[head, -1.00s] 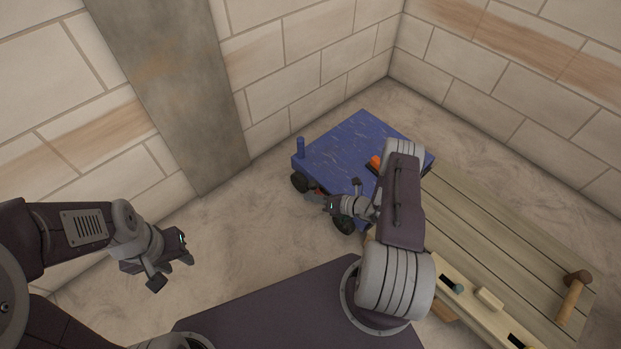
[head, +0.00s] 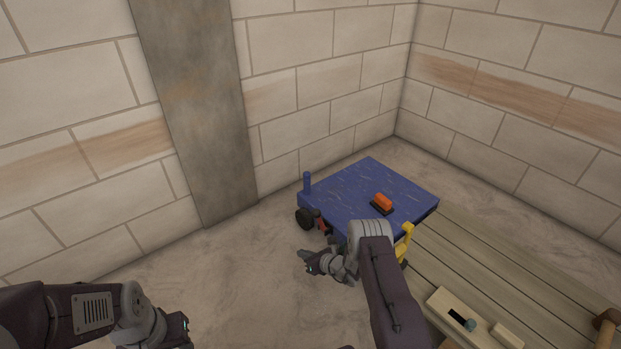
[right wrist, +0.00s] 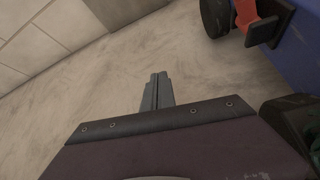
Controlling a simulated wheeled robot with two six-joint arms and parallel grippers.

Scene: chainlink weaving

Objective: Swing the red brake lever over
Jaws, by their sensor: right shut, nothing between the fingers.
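The red brake lever (head: 322,227) is on the near side of a blue cart (head: 355,186), close to a dark wheel. It also shows at the top right of the right wrist view (right wrist: 247,14), by a dark bracket. My right gripper (head: 302,256) is shut and empty over the floor, in front of the cart and apart from the lever. In the right wrist view its closed fingers (right wrist: 156,88) point at bare floor. My left gripper (head: 180,330) is at the lower left, partly cut off by the frame edge, far from the cart.
A wooden bench (head: 470,262) with a yellow part (head: 407,240) and a mallet (head: 606,325) is at the right. Floor left of the cart is clear.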

